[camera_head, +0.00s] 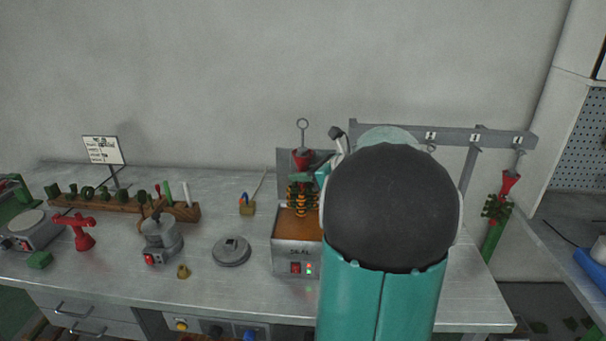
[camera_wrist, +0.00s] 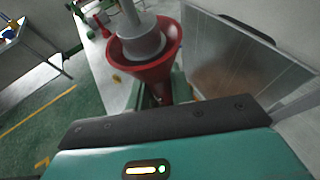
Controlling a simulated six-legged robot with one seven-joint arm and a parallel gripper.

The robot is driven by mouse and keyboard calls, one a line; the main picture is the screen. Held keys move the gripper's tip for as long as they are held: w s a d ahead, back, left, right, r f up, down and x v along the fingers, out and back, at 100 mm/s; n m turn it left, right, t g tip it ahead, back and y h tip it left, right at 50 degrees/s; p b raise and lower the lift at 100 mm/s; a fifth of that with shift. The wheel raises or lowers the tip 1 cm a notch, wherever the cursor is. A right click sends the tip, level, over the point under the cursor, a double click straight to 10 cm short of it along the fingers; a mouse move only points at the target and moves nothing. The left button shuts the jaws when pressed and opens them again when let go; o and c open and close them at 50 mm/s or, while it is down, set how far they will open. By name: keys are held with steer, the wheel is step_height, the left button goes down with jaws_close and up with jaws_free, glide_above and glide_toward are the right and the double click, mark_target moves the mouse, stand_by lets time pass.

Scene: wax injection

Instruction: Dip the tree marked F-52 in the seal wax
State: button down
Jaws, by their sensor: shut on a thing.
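A tree with a red cup (camera_head: 303,159), a ring on its rod and dark and orange pieces below (camera_head: 300,200) is upright over the open seal wax pot (camera_head: 296,252). Its lower end is at the pot's opening; I cannot tell how far it is in the orange wax (camera_head: 290,222). My gripper (camera_wrist: 165,94) is shut on the tree just below the red cup, which also shows in the wrist view (camera_wrist: 145,68). My arm hides the pot's right side. No F-52 mark is legible.
Another tree with a red cup (camera_head: 510,181) hangs at the right end of the grey hook rail (camera_head: 510,138). A round grey lid (camera_head: 231,251), a small grey pot (camera_head: 161,240) and a wooden rack (camera_head: 128,205) are on the bench to the left. The pot's raised panel (camera_wrist: 235,62) is close beside the cup.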

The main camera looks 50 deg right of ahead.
mark_target(309, 162)
steer(key=shift+r, duration=0.1)
stand_by(0.4)
steer(key=shift+r, duration=1.45)
